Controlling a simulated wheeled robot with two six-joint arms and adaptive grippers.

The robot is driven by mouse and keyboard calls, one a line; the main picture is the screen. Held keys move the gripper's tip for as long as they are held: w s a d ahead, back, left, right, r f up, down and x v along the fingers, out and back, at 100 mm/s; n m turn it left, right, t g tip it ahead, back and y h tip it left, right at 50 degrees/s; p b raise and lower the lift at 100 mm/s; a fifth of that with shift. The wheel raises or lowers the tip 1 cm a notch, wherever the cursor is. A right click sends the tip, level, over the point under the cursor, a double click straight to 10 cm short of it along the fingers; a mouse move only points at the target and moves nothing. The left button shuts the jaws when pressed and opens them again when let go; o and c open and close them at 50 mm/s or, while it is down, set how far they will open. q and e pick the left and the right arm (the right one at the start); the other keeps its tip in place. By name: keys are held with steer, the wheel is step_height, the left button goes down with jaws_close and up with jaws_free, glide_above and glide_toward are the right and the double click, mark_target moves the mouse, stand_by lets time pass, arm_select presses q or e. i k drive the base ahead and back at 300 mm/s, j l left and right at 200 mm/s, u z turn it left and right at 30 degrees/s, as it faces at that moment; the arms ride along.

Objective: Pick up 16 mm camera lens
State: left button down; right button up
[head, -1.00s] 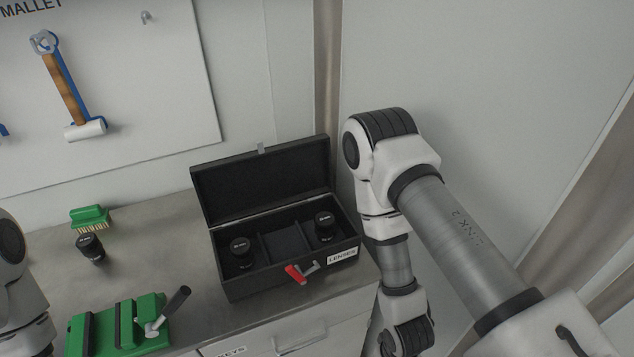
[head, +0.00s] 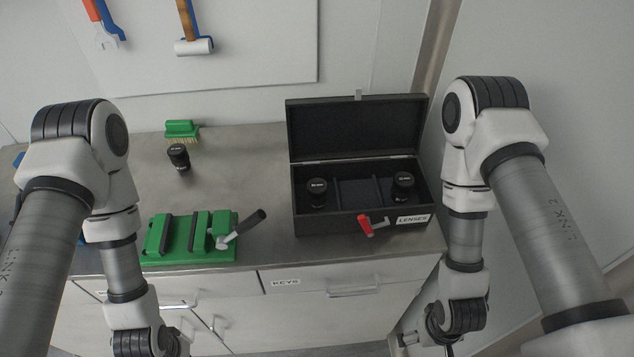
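Three black lenses are in view, and their markings are too small to read, so I cannot tell which is the 16 mm lens. One lens (head: 178,157) stands alone on the bench behind the green vise. A second lens (head: 317,192) stands in the left compartment of the open black lens case (head: 300,222). A third lens (head: 403,185) stands in its right compartment; the middle compartment is empty. Both my arms hang down in front of the bench, left and right. The fingers of my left gripper are out of the picture. Those of my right gripper are not clearly visible.
A green vise (head: 183,238) with a dark handle sits at the bench's front edge. A green brush (head: 182,129) lies near the wall. Bare bench (head: 240,170) lies between the lone lens and the case.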

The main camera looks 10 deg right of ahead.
mark_target(177, 153)
steer(key=i+j, duration=0.1)
steer(key=j, duration=0.25)
steer(key=i+j, duration=0.1)
steer(key=j, duration=0.3)
steer(key=i+j, duration=0.1)
steer(key=j, duration=0.25)
steer(key=i+j, duration=0.1)
steer(key=j, duration=0.3)
